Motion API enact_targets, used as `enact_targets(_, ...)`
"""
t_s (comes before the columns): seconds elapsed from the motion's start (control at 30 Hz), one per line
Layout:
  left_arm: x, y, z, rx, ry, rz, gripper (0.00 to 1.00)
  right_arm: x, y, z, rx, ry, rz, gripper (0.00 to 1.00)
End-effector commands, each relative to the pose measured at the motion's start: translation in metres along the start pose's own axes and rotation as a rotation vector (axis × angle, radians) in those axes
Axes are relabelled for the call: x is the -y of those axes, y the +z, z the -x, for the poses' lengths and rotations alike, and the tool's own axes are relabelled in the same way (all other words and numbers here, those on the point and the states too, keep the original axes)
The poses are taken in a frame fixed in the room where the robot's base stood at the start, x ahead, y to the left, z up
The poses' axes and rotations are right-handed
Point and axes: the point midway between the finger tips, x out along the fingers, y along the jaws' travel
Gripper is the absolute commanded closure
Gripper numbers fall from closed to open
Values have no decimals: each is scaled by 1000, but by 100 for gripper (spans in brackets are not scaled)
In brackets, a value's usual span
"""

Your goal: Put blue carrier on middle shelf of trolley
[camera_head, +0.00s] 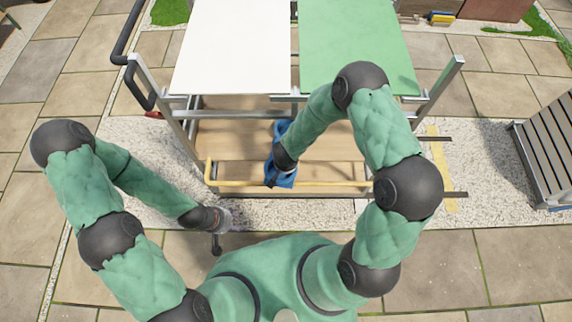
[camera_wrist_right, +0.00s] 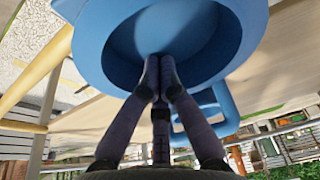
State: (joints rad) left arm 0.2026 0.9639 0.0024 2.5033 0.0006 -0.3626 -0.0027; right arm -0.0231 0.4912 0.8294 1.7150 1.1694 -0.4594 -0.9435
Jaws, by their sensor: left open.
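The blue carrier (camera_head: 283,181) shows in part in the head view, at the near edge of a wooden shelf (camera_head: 230,143) under the trolley's top. My right forearm hides much of it. In the right wrist view the carrier (camera_wrist_right: 222,45) fills the upper middle, with a rounded rim and a blue loop below. My right gripper (camera_wrist_right: 159,72) has its fingertips close together at the carrier's rim, shut on it. Whether the carrier touches the shelf I cannot tell. My left gripper (camera_head: 225,218) is open and empty, low in front of the trolley's left corner.
The trolley's top bears a white panel (camera_head: 232,45) and a green panel (camera_head: 357,45). A yellow rail (camera_head: 335,184) runs along the shelf's near edge, and metal posts (camera_head: 441,92) stand at the corners. A slatted bench-like piece (camera_head: 550,140) stands at the right.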

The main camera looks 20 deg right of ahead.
Motion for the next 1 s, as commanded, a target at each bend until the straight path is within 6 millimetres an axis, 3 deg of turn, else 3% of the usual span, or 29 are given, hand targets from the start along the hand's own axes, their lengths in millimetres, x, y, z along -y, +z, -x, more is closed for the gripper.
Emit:
enact_targets(0.27, -2, 0, 6, 0, 0, 0, 51, 0, -5, 1, 1, 0, 0, 100)
enact_targets(0.7, -18, 2, 50, 0, 0, 0, 51, 0, -47, -10, 1, 1, -2, 100)
enact_targets(1.0, -22, 2, 60, 0, 0, 0, 51, 0, -59, -17, 0, 0, -1, 100)
